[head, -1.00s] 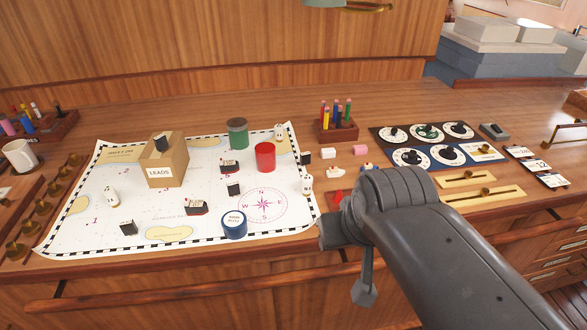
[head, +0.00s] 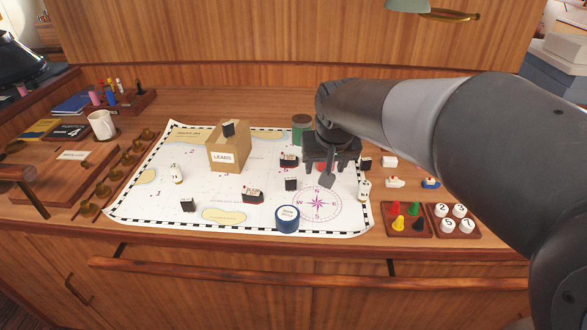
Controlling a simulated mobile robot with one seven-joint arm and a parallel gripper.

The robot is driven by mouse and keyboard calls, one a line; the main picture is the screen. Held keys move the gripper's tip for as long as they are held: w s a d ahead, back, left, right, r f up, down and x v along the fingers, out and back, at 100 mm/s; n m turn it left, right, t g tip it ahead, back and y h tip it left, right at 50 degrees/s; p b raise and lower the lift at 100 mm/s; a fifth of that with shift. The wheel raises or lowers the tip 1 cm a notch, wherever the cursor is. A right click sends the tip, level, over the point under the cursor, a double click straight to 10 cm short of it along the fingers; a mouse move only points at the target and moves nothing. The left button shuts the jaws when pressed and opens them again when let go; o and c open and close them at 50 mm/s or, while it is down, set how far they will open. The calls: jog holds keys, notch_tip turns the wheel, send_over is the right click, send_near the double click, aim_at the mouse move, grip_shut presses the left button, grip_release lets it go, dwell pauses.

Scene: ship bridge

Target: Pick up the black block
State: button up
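Several small black blocks are in the head view. One black block (head: 291,184) stands mid-chart, another black block (head: 187,204) near the chart's front left. A third black block (head: 228,128) rests on the cardboard LEADS box (head: 229,156), and one more black block (head: 365,163) stands by the chart's right edge. I cannot tell which one the task means. My gripper (head: 331,168) hangs above the chart's right part, right of the mid-chart block and apart from it. Its fingers look spread, with nothing visibly held. It hides most of a red cup.
The chart (head: 150,214) also bears black-and-red ships (head: 253,196), white figures (head: 177,173), a blue round tin (head: 287,219) and a green jar (head: 301,127). Trays of coloured pawns (head: 407,209) and white discs (head: 454,212) lie to the right. A white mug (head: 102,125) stands left.

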send_near(291, 178)
jog(key=w, duration=0.1)
jog(key=shift+n, duration=0.3)
jog(key=x, duration=0.6)
jog(key=shift+s+a+f, duration=0.1)
jog(key=shift+a+f, duration=0.1)
jog(key=shift+a, duration=0.05)
jog(key=x, duration=0.5)
jog(key=shift+s+d+f, duration=0.2)
jog(key=shift+s+f, duration=0.05)
jog(key=shift+s, duration=0.05)
jog(key=shift+c, duration=0.5)
jog(key=c, duration=0.9)
